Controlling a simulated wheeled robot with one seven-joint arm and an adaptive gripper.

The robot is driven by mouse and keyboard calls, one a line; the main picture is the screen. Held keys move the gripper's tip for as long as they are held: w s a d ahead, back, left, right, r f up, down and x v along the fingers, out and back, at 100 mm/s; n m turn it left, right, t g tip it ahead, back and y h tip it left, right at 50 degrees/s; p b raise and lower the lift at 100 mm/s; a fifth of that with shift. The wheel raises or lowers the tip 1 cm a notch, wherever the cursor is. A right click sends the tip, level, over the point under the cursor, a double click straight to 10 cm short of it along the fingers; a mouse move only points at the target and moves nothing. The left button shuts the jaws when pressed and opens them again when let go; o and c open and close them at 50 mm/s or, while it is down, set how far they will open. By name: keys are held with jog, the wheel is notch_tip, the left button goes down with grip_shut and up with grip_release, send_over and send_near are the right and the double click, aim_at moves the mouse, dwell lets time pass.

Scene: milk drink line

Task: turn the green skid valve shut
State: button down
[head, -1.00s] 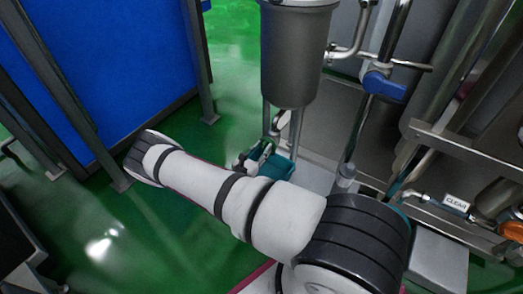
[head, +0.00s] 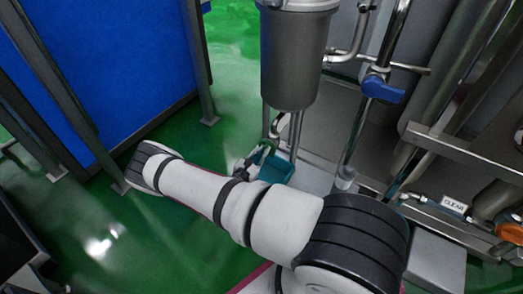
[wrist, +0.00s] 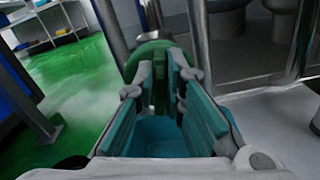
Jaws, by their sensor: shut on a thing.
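The green skid valve handle (wrist: 155,48) shows at the far end of my fingers in the wrist view, in front of a steel pipe. My gripper (wrist: 163,82), with teal pads, is shut on this handle, one finger on each side. Part of the handle is hidden between the fingers. In the head view my gripper (head: 262,160) is low beside the legs of the grey vessel, partly covered by my own white arm. The valve body is mostly hidden there, and I cannot tell the handle's exact angle.
A grey cylindrical vessel (head: 298,60) on thin legs stands just behind my gripper. A blue-handled valve (head: 384,90) and steel pipes are to its right. A blue panel (head: 105,60) on dark posts stands left. Green floor (head: 150,225) is open at lower left.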

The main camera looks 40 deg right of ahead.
jog(key=shift+s+d+f+m+p, duration=0.1)
jog(key=shift+s+f+m+p, duration=0.15)
jog(key=shift+m+p, duration=1.65)
jog(key=shift+s+d+f+m+p, duration=0.15)
jog(key=shift+f+m+p, duration=0.3)
jog(key=shift+m, duration=2.7)
jog(key=shift+s+a+f+m+p, duration=0.1)
jog(key=shift+s+f+m+p, duration=0.1)
jog(key=shift+m+p, duration=1.75)
jog(key=shift+m+b, duration=0.65)
jog(key=shift+m, duration=0.05)
jog(key=c, duration=1.7)
grip_release()
jog(key=shift+o, duration=0.2)
jog(key=v, duration=1.2)
jog(key=shift+r, duration=0.1)
jog(key=shift+r, duration=0.1)
